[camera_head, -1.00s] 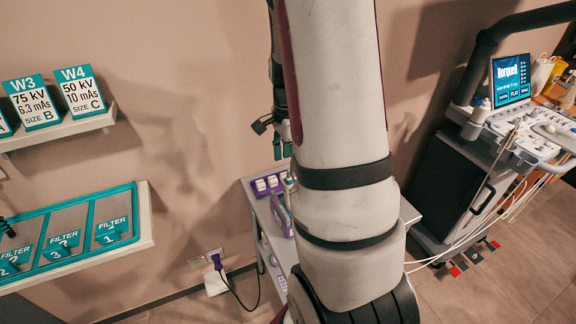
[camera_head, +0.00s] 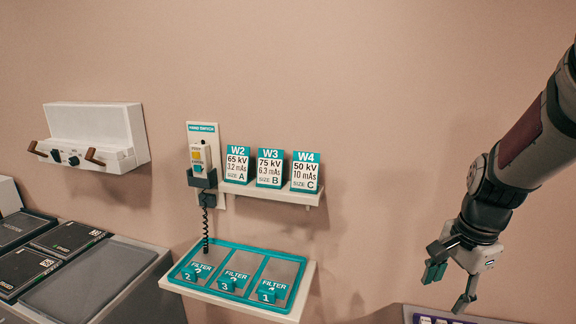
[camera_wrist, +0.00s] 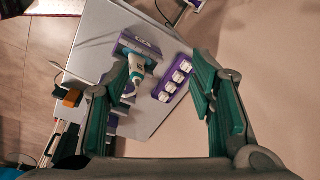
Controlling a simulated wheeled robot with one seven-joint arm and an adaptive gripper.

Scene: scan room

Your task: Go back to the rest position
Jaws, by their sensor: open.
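My gripper (camera_head: 449,287) hangs at the right of the head view, fingers pointing down, open and empty. It is in the air in front of the wall, above a purple-trimmed surface at the bottom edge. In the wrist view my gripper (camera_wrist: 160,100) shows its two green-padded fingers spread wide. Beyond them, apart from the fingers, a white and teal handheld device (camera_wrist: 130,82) lies in a purple holder on a grey cart top (camera_wrist: 95,40). A purple rack (camera_wrist: 175,78) with several white blocks is beside it.
A wall shelf (camera_head: 270,191) holds cards W2, W3 and W4, with a hand switch (camera_head: 200,160) at its left. Below is a teal-edged filter tray (camera_head: 240,293). A white wall unit (camera_head: 95,135) and dark panels (camera_head: 65,237) are at left. The wall between shelf and arm is clear.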

